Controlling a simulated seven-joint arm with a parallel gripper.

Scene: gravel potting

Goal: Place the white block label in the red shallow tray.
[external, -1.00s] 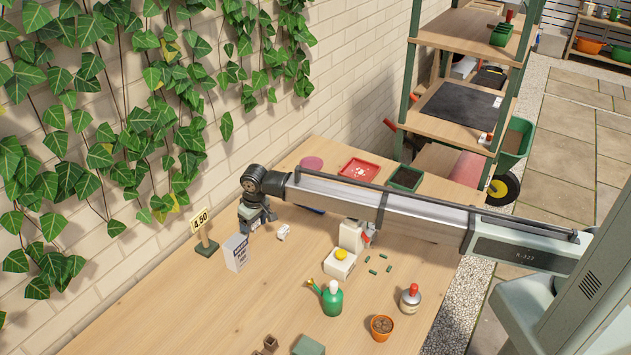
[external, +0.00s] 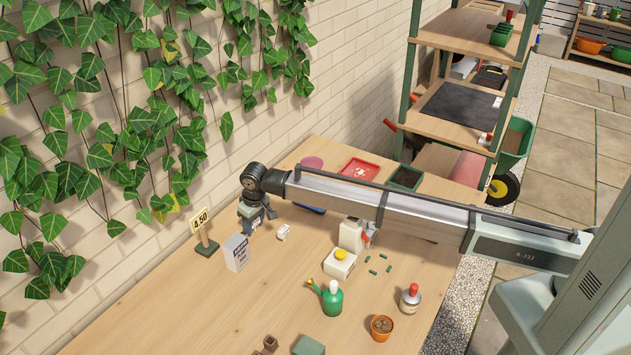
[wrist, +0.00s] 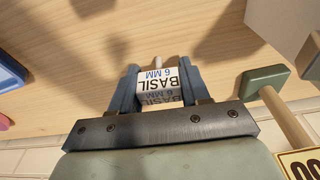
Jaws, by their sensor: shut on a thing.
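My gripper (external: 257,221) points down over the far left of the bench. In the wrist view, my gripper (wrist: 157,88) has its blue fingers shut on the sides of the white block label (wrist: 158,86). Its printed face reads BASIL 6 MM. In the external view the held label is mostly hidden by the fingers. The red shallow tray (external: 345,171) lies at the back of the bench, right of my gripper, with white bits in it.
A blue item (external: 312,209) lies partly behind my arm. A dark green-rimmed tray (external: 405,178) and a pink disc (external: 312,162) flank the red tray. The front-left bench is clear.

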